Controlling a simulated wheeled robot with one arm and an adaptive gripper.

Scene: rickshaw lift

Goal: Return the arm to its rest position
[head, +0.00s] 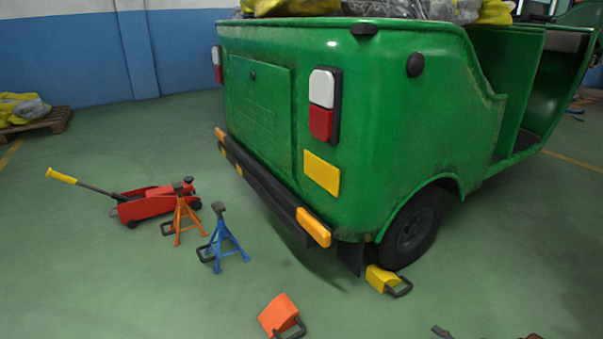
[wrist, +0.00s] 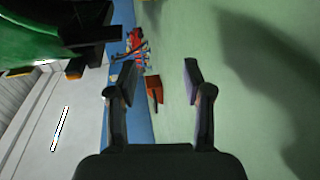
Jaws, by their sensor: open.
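My gripper (wrist: 160,80) is open in the wrist view, with its two dark fingers apart. An orange wheel chock (wrist: 154,88) shows beyond and between the fingers, and nothing is visibly held. In the head view my gripper is not clearly seen; a small dark part and a reddish part sit at the lower right edge. The green rickshaw (head: 330,110) stands on the floor, with a yellow chock (head: 380,279) at its rear wheel (head: 408,232).
The orange chock (head: 281,315) lies on open floor. A red floor jack (head: 150,204), an orange jack stand (head: 183,215) and a blue jack stand (head: 223,238) stand left of the rickshaw. A pallet (head: 40,122) with sacks is at the far left. Floor at lower left is clear.

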